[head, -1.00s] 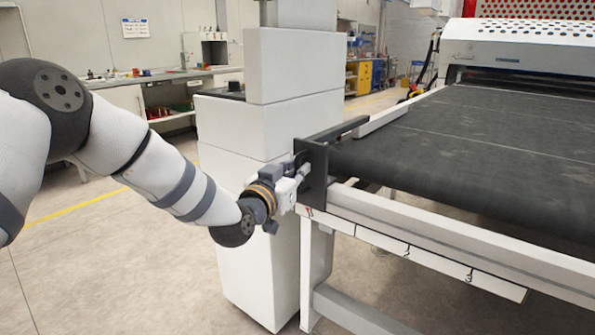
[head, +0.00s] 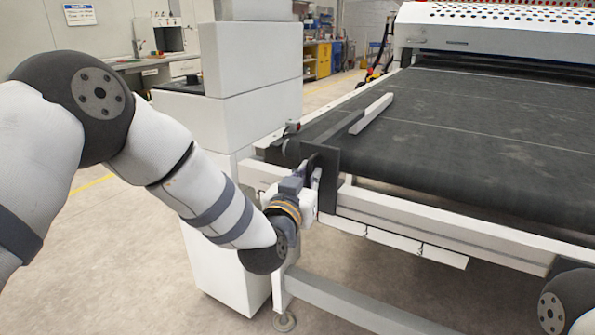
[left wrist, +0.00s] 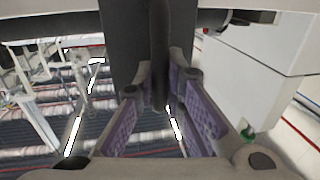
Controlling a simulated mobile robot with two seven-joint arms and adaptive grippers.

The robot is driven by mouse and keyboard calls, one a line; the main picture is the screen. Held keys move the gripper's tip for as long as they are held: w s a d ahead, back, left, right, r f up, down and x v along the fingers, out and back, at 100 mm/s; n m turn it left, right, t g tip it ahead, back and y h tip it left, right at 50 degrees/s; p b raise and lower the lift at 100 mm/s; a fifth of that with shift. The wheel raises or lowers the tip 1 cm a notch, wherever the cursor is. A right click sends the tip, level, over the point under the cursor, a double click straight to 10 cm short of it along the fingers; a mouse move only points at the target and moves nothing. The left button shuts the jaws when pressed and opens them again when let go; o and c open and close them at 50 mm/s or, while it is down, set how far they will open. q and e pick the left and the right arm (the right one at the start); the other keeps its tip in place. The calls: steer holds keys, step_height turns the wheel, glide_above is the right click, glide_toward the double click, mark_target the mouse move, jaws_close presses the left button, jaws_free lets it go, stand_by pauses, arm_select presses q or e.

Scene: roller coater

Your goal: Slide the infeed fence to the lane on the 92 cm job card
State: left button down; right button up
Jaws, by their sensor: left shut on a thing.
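The infeed fence is a dark upright plate (head: 327,180) at the front rail, with a dark bar and a pale strip (head: 371,113) reaching over the belt. My left gripper (head: 308,186) is at the plate's left side, shut on the fence's handle. In the left wrist view the purple-padded fingers lie either side of the dark handle (left wrist: 160,60). A white label strip (head: 395,242) hangs below the front rail; its numbers cannot be read now. A white card with a blue header (head: 80,14) is on the back wall, its text too small to read. My right gripper is out of view.
The dark conveyor belt (head: 470,140) runs back to a white machine housing (head: 490,28). The white front rail (head: 430,215) is clear right of the fence. A white cabinet (head: 250,60) stands behind my left gripper. Part of my right arm shows at lower right.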

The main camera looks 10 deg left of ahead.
arm_select(q)
steer(key=c, duration=1.7)
jaws_free()
steer(key=shift+a, duration=0.1)
steer(key=shift+o, duration=0.2)
